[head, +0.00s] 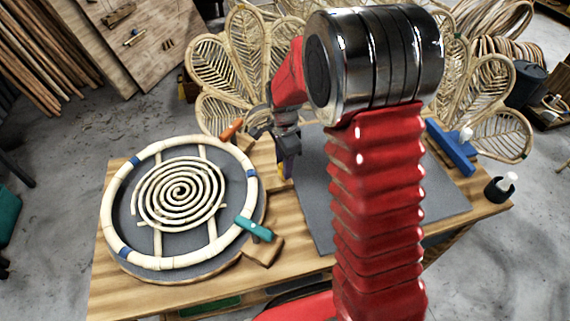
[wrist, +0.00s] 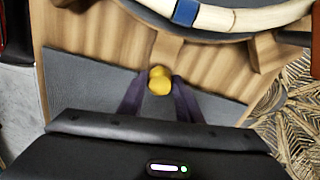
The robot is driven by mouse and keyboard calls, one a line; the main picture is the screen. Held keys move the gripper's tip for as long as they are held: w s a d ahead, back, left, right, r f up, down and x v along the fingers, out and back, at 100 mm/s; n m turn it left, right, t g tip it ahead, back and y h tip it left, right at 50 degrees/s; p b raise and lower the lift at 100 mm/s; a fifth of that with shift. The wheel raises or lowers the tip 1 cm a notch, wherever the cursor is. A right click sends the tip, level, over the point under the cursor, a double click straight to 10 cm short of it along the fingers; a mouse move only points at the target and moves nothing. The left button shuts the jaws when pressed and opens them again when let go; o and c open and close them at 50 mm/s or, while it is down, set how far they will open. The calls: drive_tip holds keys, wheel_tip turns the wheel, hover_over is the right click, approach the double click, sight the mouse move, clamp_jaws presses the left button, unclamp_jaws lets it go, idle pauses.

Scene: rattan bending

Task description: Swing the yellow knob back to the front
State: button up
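The yellow knob (wrist: 160,81) shows in the wrist view, centred just ahead of my gripper, near the wooden block at the rim of the round jig. In the head view only a sliver of yellow (head: 283,171) shows beside my fingers; the rest is hidden. My gripper (wrist: 158,84) is open, with its dark purple fingers to the left and right of the knob. A small gap seems to show on each side. In the head view my gripper (head: 287,163) points down at the jig's right side.
The round rattan frame (head: 107,213) with a spiral lies on the table (head: 105,285). A teal lever (head: 254,229) and an orange lever (head: 231,130) sit at its rim. A grey mat (head: 315,200) lies to the right, with a blue tool (head: 451,147) beyond my arm.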

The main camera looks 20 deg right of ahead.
clamp_jaws()
drive_tip(key=shift+d, duration=0.15)
drive_tip(key=shift+s, duration=0.1)
